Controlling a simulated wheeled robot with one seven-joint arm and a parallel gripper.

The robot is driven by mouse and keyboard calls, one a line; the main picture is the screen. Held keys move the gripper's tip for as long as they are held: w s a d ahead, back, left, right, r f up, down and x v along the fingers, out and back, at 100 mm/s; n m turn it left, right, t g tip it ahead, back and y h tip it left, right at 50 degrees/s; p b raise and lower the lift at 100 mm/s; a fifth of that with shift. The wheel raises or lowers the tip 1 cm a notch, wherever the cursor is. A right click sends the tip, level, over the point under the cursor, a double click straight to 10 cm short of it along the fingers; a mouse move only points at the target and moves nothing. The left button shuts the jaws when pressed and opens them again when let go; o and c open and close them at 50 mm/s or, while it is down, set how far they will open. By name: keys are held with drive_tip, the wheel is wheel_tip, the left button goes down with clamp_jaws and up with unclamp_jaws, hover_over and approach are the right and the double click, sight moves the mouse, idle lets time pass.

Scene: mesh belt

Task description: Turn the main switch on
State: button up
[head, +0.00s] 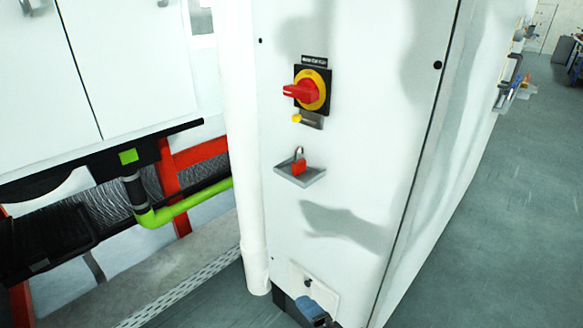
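The main switch (303,91) is a red rotary handle on a yellow ring with a black square plate, on the front of a white cabinet (345,150). Its handle lies roughly horizontal. A dark label (314,60) sits above it, too small to read. A small yellow piece and a grey bracket (311,120) sit just under the plate. A red padlock (299,165) rests on a small grey shelf (301,176) below, apart from the switch. My gripper is not in view.
A white vertical pipe (240,150) runs along the cabinet's left edge. A blue plug or connector (312,311) juts out at the cabinet's foot. Green pipe (185,207) and red framing (200,152) stand at the left. Open grey floor (510,170) lies at the right.

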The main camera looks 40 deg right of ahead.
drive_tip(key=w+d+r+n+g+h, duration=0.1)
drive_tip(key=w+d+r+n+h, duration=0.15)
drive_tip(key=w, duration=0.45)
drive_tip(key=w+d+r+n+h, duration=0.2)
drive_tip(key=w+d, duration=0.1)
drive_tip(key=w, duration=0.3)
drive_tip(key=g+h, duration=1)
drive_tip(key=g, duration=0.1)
approach(296, 92)
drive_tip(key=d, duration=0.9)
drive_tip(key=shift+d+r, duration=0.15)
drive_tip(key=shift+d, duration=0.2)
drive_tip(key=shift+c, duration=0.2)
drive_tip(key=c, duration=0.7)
